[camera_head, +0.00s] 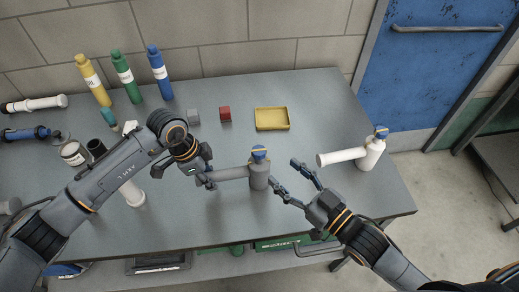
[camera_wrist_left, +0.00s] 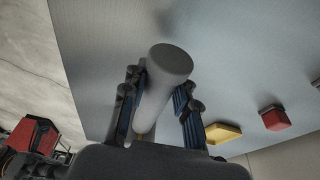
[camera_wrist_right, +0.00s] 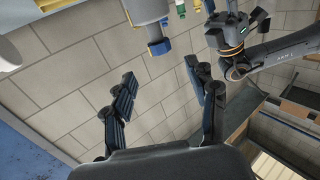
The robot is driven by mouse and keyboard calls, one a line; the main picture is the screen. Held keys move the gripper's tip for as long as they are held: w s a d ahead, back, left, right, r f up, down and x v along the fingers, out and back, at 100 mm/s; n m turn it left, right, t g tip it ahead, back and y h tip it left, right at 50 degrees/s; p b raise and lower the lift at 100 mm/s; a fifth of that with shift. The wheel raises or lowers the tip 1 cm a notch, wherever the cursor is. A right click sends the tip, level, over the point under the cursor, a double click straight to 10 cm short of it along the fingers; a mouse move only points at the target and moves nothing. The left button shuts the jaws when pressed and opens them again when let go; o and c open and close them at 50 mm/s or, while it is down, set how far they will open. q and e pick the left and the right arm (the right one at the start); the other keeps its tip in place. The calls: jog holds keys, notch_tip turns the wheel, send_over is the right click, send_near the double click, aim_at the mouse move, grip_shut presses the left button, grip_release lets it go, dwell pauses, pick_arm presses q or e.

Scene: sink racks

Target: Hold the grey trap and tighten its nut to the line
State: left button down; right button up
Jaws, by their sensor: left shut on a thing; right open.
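The grey trap (camera_head: 259,180) stands upright on the bench, with its side pipe (camera_head: 234,172) pointing left. A blue nut (camera_head: 259,153) sits on its top. The nut also shows in the right wrist view (camera_wrist_right: 158,46), with a bit of yellow near it. My left gripper (camera_head: 207,179) is shut on the side pipe near its left end; the left wrist view shows the grey pipe end (camera_wrist_left: 170,62) between the fingers (camera_wrist_left: 158,105). My right gripper (camera_head: 294,180) is open and empty, just right of the trap body and apart from it.
A white trap (camera_head: 370,155) with a blue nut stands to the right. A yellow tray (camera_head: 272,119), a red block (camera_head: 225,114) and a grey block (camera_head: 193,116) lie behind. Several bottles (camera_head: 124,76) stand at back left. The bench (camera_head: 320,100) is clear at back right.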

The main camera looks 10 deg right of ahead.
aim_at(264, 155)
jog(key=x, duration=1)
jog(key=shift+r, duration=0.1)
jog(key=c, duration=1.2)
jog(key=shift+y, duration=0.3)
pick_arm(q)
jog(key=shift+w, duration=0.1)
pick_arm(e)
jog(key=shift+n+g, duration=0.3)
jog(key=o, duration=1.2)
